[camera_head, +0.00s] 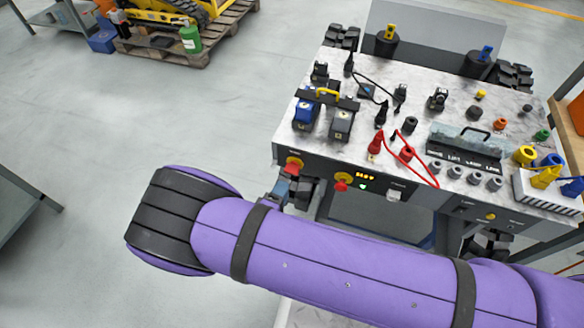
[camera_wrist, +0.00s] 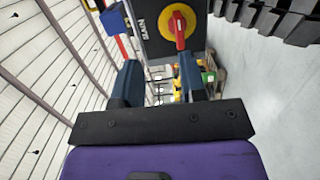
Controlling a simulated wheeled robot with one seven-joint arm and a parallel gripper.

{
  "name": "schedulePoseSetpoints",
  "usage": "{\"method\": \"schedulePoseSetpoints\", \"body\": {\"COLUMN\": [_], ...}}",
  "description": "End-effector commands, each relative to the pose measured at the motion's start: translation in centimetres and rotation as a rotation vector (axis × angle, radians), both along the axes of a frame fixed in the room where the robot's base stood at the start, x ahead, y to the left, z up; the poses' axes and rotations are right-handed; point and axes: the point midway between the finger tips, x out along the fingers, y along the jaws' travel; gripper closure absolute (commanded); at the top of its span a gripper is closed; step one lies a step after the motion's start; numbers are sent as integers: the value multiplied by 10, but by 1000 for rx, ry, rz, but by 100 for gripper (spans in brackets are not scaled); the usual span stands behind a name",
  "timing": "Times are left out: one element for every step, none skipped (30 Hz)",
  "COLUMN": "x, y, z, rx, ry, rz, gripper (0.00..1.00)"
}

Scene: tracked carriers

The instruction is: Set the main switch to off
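The main switch (camera_wrist: 180,22) is a yellow disc with red on it, on a dark front panel beside a label reading "MAIN" in the wrist view. In the head view the switch (camera_head: 293,165) is at the left end of the carrier's front panel. My gripper (camera_wrist: 152,62) is open, with an empty gap between its fingers. In the head view my gripper is mostly hidden behind my purple arm, close to the switch.
A second red-and-yellow knob (camera_head: 342,182) and a lit display (camera_head: 365,177) are to the right on the panel. The carrier's top (camera_head: 420,107) holds plugs, cables and several sockets. A pallet (camera_head: 180,45) stands at the back left.

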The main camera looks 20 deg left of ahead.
Motion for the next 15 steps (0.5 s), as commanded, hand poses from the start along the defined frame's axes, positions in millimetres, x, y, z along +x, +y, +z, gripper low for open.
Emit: {"method": "schedulePoseSetpoints", "body": {"x": [-7,-9,-13,-14,-16,-16,-16,-14,-12,-9,-6,-1,4,9,16], "y": [2,3,3,4,4,5,5,5,4,4,4,3,3,2,2], "z": [-11,-15,-20,-23,-25,-27,-28,-28,-29,-28,-28,-28,-28,-28,-28], "rx": [-6,-7,-8,-7,-8,-8,-8,-8,-7,-7,-7,-7,-7,-7,-7], "ry": [-8,-12,-16,-18,-20,-21,-22,-23,-24,-24,-24,-25,-25,-25,-24], "rz": [36,52,69,80,88,95,98,100,100,100,99,98,97,97,97], "gripper": [62,62,62,62,62,62,62,62,62,62,62,62,62,62,62]}}
